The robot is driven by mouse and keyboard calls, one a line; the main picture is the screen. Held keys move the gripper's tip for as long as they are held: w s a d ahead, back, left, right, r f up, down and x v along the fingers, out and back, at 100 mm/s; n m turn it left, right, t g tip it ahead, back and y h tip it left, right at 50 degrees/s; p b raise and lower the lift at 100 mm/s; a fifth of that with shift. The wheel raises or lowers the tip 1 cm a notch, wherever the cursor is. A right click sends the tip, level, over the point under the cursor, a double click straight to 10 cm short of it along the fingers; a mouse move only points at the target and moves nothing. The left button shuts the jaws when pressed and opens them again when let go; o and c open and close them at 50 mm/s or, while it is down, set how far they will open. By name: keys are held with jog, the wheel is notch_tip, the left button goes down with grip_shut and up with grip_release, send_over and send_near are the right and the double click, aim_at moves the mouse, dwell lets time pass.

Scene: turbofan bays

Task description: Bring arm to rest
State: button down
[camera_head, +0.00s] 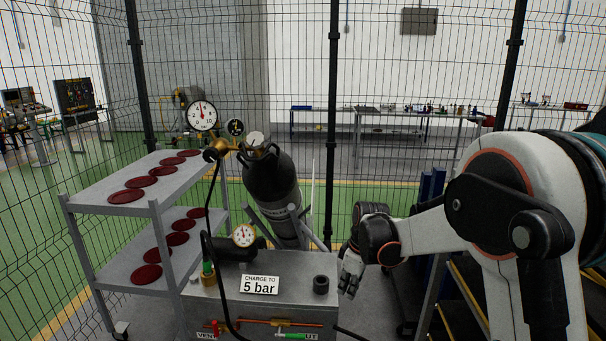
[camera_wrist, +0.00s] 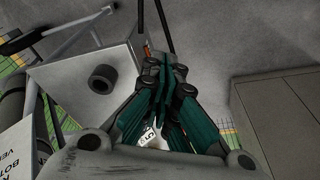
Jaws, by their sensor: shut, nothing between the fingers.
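My gripper (camera_head: 350,272) hangs in the head view at the right edge of a grey metal box (camera_head: 215,291), pointing down. My white and black arm reaches to it from the right. In the wrist view my gripper (camera_wrist: 160,88) shows its teal and black fingers together, with nothing between them. A short black ring (camera_head: 321,285) stands on the box top just left of my gripper. The ring also shows in the wrist view (camera_wrist: 102,79), apart from the fingers.
A "CHARGE TO 5 bar" sign (camera_head: 260,285), a small gauge (camera_head: 243,236) and a black hose (camera_head: 207,215) are at the box. A black gas cylinder (camera_head: 272,185) leans behind. A shelf cart (camera_head: 110,200) with dark red discs stands left. A wire fence (camera_head: 333,120) closes off the back.

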jog(key=s+d+r+m+t, duration=0.35)
jog(key=s+r+m, duration=0.25)
jog(key=s+r, duration=0.85)
jog(key=s+d+m+t, duration=0.1)
jog(key=s+d+m, duration=0.1)
jog(key=s, duration=0.6)
jog(key=s+d+m+t+h, duration=0.1)
jog(key=s+d+m, duration=0.1)
jog(key=s, duration=0.7)
jog(key=shift+s+f+m+h, duration=0.2)
jog(key=shift+m+h, duration=0.1)
jog(key=shift+m, duration=0.5)
